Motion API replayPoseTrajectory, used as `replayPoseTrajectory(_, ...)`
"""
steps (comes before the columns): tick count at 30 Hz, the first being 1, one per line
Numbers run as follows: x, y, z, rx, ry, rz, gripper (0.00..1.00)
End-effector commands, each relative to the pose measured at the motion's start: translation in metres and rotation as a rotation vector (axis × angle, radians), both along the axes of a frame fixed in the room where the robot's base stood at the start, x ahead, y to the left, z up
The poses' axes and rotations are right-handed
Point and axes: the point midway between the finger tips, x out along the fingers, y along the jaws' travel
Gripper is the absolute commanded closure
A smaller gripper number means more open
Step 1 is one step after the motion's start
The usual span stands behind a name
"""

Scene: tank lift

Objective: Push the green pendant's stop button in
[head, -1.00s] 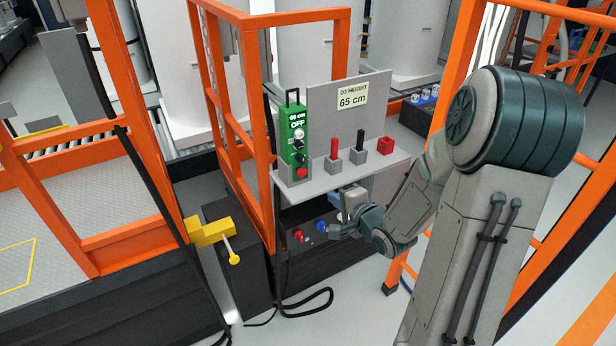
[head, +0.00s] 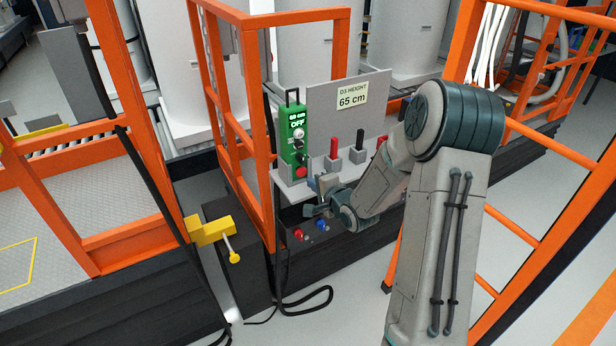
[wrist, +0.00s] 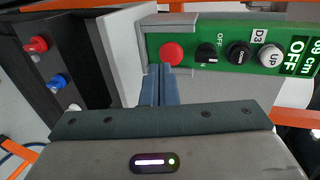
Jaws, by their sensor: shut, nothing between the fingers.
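A black selector, a black button and a white UP button sit further along the pendant's face. My gripper (wrist: 162,70) is shut and empty, its tips close to the stop button. I cannot tell whether they touch it. In the head view my gripper (head: 312,196) is just below and in front of the pendant.
A grey shelf (head: 290,190) carries red and black levers (head: 360,140) right of the pendant. A sign (head: 352,95) reads D3 HEIGHT 65 cm. Orange rails (head: 240,180) stand left and right.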

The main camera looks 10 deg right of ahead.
Motion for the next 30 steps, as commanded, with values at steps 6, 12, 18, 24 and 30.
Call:
replayPoseTrajectory(6, 0.025, 0.008, 0.002, -0.002, -0.002, 0.001, 1.00)
replayPoseTrajectory(12, 0.031, 0.010, 0.002, -0.001, -0.001, -0.001, 1.00)
replayPoseTrajectory(18, 0.031, 0.009, 0.001, -0.001, -0.001, -0.001, 1.00)
replayPoseTrajectory(24, 0.040, 0.013, 0.000, 0.000, -0.002, -0.001, 1.00)
replayPoseTrajectory(30, 0.050, 0.016, 0.002, -0.001, -0.003, 0.001, 1.00)
